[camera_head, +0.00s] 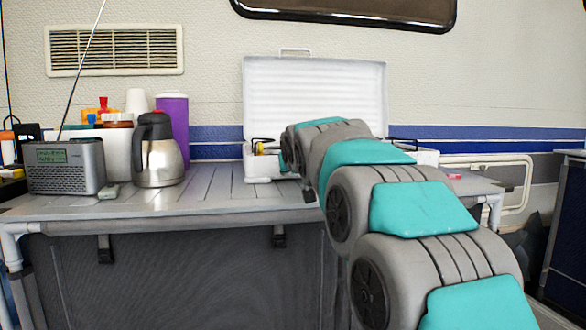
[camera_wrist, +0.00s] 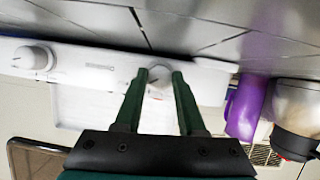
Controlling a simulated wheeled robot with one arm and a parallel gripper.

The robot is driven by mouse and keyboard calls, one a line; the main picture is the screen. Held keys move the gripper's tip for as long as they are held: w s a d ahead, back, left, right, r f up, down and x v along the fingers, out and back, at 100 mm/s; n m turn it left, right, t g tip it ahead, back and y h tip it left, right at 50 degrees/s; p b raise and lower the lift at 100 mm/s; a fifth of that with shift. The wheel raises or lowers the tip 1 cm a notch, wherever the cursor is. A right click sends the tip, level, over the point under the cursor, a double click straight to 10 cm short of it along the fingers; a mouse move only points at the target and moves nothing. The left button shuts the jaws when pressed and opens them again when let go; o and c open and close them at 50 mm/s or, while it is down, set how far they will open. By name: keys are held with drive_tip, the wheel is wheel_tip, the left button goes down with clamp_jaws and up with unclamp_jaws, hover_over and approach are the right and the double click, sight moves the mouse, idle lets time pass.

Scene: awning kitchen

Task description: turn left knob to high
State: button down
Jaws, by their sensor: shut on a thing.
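The white camp stove (camera_head: 262,168) stands on the table with its white lid (camera_head: 315,90) raised. In the wrist view the picture is turned over, so the stove's front panel (camera_wrist: 95,62) runs across the upper part. My gripper (camera_wrist: 160,76) has its two dark green fingers around the left knob (camera_wrist: 160,70), one on each side. The right knob (camera_wrist: 35,57) is white and round, free at the left of the wrist view. In the head view my arm hides the gripper and both knobs. The left knob's setting cannot be read.
On the table (camera_head: 215,195), left of the stove, stand a steel jug (camera_head: 158,163), a purple bottle (camera_head: 174,118) and a grey radio (camera_head: 66,166) with a raised antenna. The table's front strip left of my arm is clear.

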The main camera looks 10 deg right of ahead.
drive_tip(key=n+h, duration=0.2)
drive_tip(key=n, duration=0.1)
drive_tip(key=shift+a+f+n+p, duration=0.1)
drive_tip(key=shift+a+n+p, duration=0.05)
drive_tip(key=shift+n+p, duration=0.2)
drive_tip(key=shift+h, duration=0.3)
idle(0.3)
drive_tip(key=c, duration=0.5)
unclamp_jaws()
drive_tip(key=shift+s, duration=0.1)
drive_tip(key=shift+t, duration=0.3)
drive_tip(key=v, duration=0.7)
drive_tip(key=shift+s+a, duration=0.1)
drive_tip(key=shift+s, duration=0.15)
drive_tip(key=shift+s, duration=0.1)
